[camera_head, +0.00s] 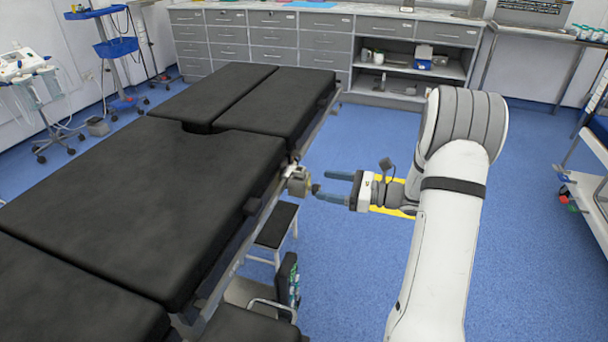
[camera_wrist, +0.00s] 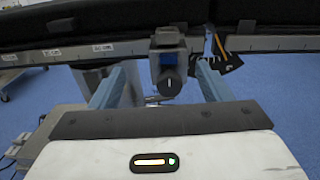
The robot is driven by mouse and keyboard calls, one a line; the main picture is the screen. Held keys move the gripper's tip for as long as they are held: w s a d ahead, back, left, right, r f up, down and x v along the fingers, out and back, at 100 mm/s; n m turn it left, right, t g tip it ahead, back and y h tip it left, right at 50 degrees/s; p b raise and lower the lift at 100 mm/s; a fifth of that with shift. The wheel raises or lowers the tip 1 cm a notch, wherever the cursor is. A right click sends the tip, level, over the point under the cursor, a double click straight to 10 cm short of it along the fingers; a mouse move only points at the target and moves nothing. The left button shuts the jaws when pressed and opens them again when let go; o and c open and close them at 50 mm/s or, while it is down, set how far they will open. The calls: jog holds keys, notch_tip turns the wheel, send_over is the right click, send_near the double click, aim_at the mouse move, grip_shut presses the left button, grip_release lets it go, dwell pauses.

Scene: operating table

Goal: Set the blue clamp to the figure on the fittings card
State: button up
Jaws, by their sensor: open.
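A clamp (camera_wrist: 168,45) with a blue patch sits on the table's side rail in the wrist view. Its round dark knob (camera_wrist: 170,82) faces me and bears a short white line, roughly upright. In the head view the clamp (camera_head: 298,184) shows as a greyish block at the table edge. My gripper (camera_head: 321,188) is open just right of it, pointing at it. In the wrist view its blue fingers (camera_wrist: 160,68) stand on either side of the knob, with gaps; I cannot tell how deep they reach. No figures are readable, and I cannot identify the fittings card.
The black operating table (camera_head: 130,190) fills the left. A dark tag-like piece (camera_wrist: 228,60) with a yellow strip hangs right of the clamp. White labels (camera_wrist: 103,48) mark the rail (camera_wrist: 130,49). A step stool (camera_head: 277,222) stands below. Blue floor (camera_head: 350,270) is clear beneath my gripper.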

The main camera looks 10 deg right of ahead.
aim_at(308, 179)
jog(key=shift+m+t, duration=0.3)
jog(key=x, duration=0.3)
jog(key=b+x, duration=0.1)
jog(key=x, duration=0.3)
jog(key=shift+w+f, duration=0.1)
jog(key=shift+w, duration=0.4)
jog(key=shift+c, duration=0.2)
